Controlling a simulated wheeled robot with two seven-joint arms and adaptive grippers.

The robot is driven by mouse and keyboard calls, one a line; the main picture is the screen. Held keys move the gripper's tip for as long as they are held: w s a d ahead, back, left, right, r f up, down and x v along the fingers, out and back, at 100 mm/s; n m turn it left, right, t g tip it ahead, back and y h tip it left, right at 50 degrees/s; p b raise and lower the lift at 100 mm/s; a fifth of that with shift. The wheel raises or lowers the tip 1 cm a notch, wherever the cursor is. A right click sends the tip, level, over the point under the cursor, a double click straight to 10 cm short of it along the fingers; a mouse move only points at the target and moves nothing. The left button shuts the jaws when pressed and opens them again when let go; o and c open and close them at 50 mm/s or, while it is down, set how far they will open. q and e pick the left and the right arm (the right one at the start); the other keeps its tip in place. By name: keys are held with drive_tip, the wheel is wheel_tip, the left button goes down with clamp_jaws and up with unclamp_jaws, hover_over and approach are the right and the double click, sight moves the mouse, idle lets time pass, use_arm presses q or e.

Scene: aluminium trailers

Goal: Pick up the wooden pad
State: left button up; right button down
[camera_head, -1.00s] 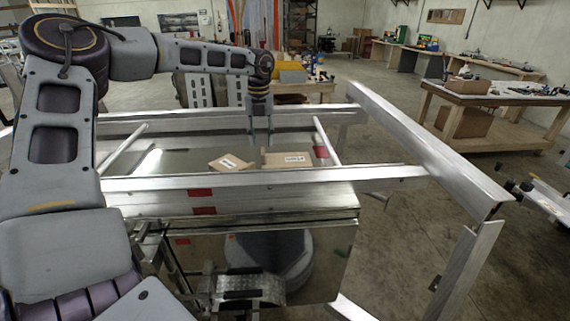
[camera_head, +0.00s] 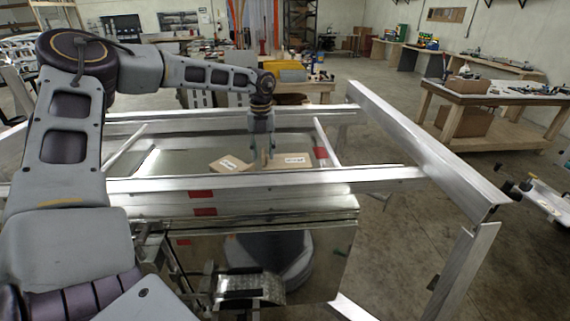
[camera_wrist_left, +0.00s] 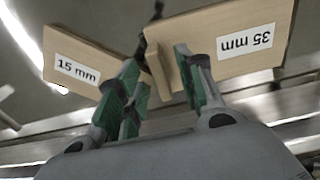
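Two wooden pads lie flat and close together on the metal surface inside the trailer frame. The pad marked 15 mm (camera_head: 230,165) is on the left and also shows in the left wrist view (camera_wrist_left: 96,40). The pad marked 35 mm (camera_head: 292,161) is on the right and also shows in the left wrist view (camera_wrist_left: 262,22). My left gripper (camera_head: 262,158) points down near the gap between them. In the left wrist view its green-padded fingers (camera_wrist_left: 160,88) are apart, overlapping the near end of the 35 mm pad. I cannot tell whether they touch it. My right gripper does not show clearly.
The trailer's front rail (camera_head: 330,179) runs between me and the pads, with a crossbar (camera_head: 321,142) just right of them. A long end beam (camera_head: 430,150) stands further right. A workbench (camera_head: 490,98) is beyond it. The sheet left of the pads is bare.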

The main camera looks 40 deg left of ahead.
use_arm(q)
drive_tip(key=shift+f, duration=0.7)
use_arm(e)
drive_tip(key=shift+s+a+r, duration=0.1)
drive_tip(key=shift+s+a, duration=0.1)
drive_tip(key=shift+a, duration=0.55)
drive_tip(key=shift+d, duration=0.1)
use_arm(q)
drive_tip(key=c, duration=0.7)
clamp_jaws()
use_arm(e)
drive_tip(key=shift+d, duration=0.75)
